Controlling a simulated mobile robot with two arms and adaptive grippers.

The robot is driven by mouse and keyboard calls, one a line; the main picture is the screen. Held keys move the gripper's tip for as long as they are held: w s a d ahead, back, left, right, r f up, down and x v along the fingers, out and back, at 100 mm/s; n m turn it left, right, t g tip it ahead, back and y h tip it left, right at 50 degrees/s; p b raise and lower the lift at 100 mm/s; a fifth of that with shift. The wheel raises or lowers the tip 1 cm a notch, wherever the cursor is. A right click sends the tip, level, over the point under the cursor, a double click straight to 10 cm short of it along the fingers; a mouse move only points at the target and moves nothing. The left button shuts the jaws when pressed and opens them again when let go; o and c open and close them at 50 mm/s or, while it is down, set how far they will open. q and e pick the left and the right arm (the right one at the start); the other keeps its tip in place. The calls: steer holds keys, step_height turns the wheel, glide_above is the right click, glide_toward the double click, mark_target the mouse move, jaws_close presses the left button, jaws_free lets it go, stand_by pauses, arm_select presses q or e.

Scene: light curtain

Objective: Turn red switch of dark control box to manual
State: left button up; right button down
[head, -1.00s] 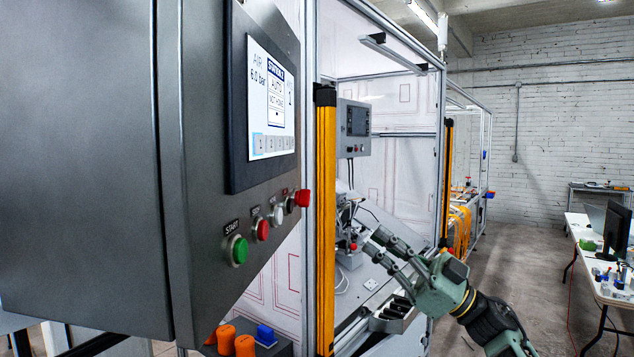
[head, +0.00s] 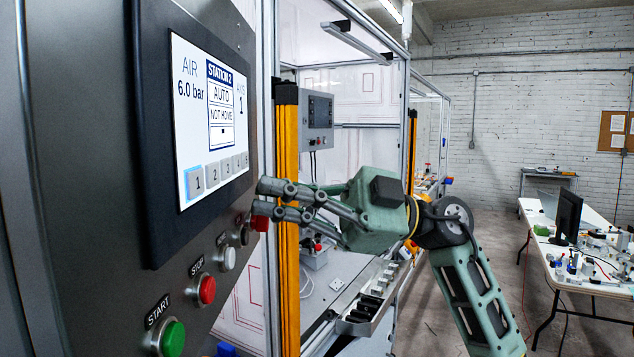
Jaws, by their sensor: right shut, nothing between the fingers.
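The dark control box (head: 95,262) fills the left side of the head view. Its row of controls runs along the lower edge, and the red switch (head: 260,223) is at the far right end of the row. My right gripper (head: 262,198) comes in from the right, shut and empty. Its fingertips are just above the red switch in the picture and partly overlap it; I cannot tell whether they touch. The screen (head: 210,118) reads AUTO and NOT HOME. My left gripper is not in view.
A green START button (head: 173,338), a red STOP button (head: 207,290) and a white button (head: 228,258) sit left of the switch. A yellow light curtain post (head: 287,235) stands close behind my right fingers. A table (head: 592,283) with a monitor is at the right.

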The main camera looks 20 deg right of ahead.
mark_target(259, 220)
steer(key=shift+w+d+f+p, duration=0.2)
steer(key=shift+w+d+f, duration=0.2)
steer(key=shift+w+f, duration=0.2)
steer(key=shift+w+d+f+p, duration=0.2)
steer(key=shift+w+d+f, duration=0.2)
steer(key=shift+f, duration=0.2)
steer(key=shift+w+f, duration=0.15)
steer(key=shift+w, duration=0.05)
steer(key=shift+s, duration=0.1)
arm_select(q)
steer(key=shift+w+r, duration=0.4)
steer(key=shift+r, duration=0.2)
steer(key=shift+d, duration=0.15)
arm_select(e)
steer(key=shift+f+n, duration=0.1)
steer(key=shift+n, duration=0.2)
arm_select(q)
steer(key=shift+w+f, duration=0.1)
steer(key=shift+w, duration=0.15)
arm_select(e)
steer(key=shift+s+a+f+n+g, duration=0.1)
steer(key=shift+f+n+g, duration=0.1)
steer(key=shift+n, duration=0.3)
steer(key=shift+s+f+n+g, duration=0.1)
steer(key=shift+n+g, duration=0.1)
steer(key=shift+n, duration=0.3)
